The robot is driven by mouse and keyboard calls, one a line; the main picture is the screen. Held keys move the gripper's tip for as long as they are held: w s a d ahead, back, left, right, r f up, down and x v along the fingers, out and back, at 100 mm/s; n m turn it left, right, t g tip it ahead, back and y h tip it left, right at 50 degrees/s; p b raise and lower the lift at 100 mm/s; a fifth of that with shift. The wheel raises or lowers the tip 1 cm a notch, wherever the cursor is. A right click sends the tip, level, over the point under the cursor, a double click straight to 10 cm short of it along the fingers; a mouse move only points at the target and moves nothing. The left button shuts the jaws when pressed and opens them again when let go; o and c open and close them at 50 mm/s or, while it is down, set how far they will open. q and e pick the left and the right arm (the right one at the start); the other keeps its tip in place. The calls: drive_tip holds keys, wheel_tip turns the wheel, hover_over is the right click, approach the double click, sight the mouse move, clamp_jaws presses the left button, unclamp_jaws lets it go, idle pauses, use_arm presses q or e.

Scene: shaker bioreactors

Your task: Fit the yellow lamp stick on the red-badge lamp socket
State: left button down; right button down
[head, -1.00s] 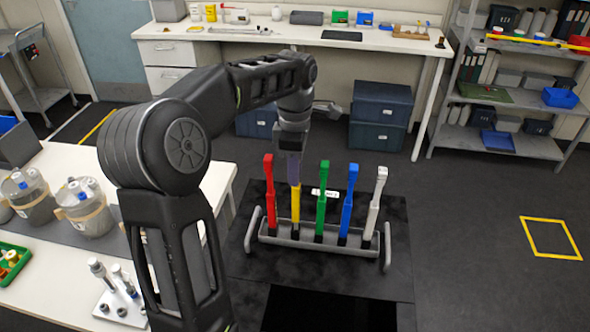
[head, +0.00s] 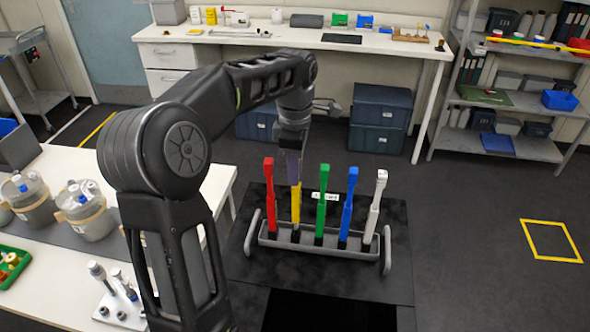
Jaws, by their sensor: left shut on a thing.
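The yellow lamp stick (head: 295,205) stands upright at the second place from the left in a grey rack (head: 312,246). My left gripper (head: 293,176) comes down from above and is shut on its upper part, hiding its top. Its lower end is at the rack, and I cannot tell whether it is clear of its slot. A red stick (head: 269,195) stands to its left; green (head: 321,200), blue (head: 348,203) and white (head: 377,203) sticks stand to its right. I cannot make out a red-badge socket. My right gripper is not in view.
The rack is on a dark surface (head: 402,260). A white table (head: 75,158) with lidded vessels (head: 85,212) and a small holder (head: 120,312) is at the left. Dark bins (head: 378,118) and a long bench (head: 390,42) are behind. The floor at the right is mostly clear.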

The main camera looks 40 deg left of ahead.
use_arm(q)
drive_tip(key=shift+r, duration=0.1)
drive_tip(key=shift+r, duration=1.4)
